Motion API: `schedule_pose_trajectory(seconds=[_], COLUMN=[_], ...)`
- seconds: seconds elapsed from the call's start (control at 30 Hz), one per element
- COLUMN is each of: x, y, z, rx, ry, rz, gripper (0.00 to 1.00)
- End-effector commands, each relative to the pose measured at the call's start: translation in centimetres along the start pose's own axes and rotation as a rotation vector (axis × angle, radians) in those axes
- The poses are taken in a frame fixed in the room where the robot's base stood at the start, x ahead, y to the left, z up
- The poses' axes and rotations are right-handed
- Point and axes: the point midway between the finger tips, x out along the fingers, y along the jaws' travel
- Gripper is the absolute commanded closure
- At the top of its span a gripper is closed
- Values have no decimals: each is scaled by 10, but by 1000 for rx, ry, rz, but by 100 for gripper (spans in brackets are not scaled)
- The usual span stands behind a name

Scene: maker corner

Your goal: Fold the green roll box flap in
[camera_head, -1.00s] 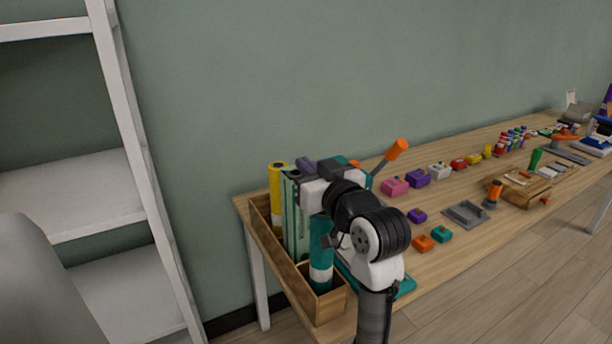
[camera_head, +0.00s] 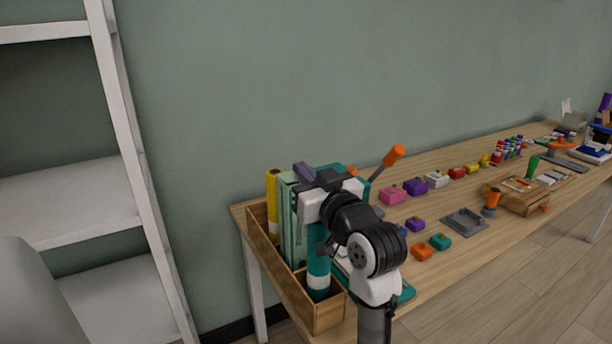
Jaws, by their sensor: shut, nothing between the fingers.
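The green roll box (camera_head: 290,234) is a tall, narrow, pale green box standing upright in the wooden tray at the left end of the table. My gripper (camera_head: 304,174) is at the top of the box, reaching in from the right. It is shut and empty. The gripper and wrist cover much of the box's top right, so I cannot make out the flap's angle or whether the fingers touch it.
The wooden tray (camera_head: 327,318) also holds a yellow roll (camera_head: 272,195) behind the box and a teal roll (camera_head: 318,264) in front. An orange-handled tool (camera_head: 393,156) leans up right of my gripper. Small coloured blocks, including a pink one (camera_head: 392,195), lie further right.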

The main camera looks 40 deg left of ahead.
Motion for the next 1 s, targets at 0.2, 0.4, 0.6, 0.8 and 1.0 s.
schedule_pose_trajectory(seconds=[0.2, 0.4, 0.6, 0.8, 1.0], x=[-7, -53, -80, -84, -75], y=[3, 3, 2, 1, 0], z=[-16, -12, -11, -24, -60], rx=[-1, -1, -1, -1, 0], ry=[3, 1, 1, -32, -198], rz=[4, 4, 2, -4, -15], gripper=[100, 100, 100, 100, 100])
